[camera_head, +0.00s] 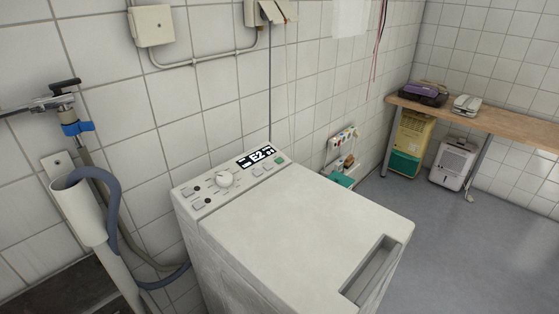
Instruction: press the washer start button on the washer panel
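A white top-loading washer (285,215) stands against the tiled wall in the middle of the head view. Its panel (210,186) runs along the back edge of the top. On the panel are a round white knob (224,179), several small buttons, a dark display (256,156) with light characters that look like "E2", and a small green button (280,160) at the right end. Any label marking the start button is too small to read. Neither of my grippers shows in this view.
A grey drain hose (113,205) and white standpipe (82,208) are left of the washer, below a tap with a blue fitting (77,128). A wooden bench (500,122) stands at the back right, with a dehumidifier (454,163) beneath. The floor right of the washer is clear.

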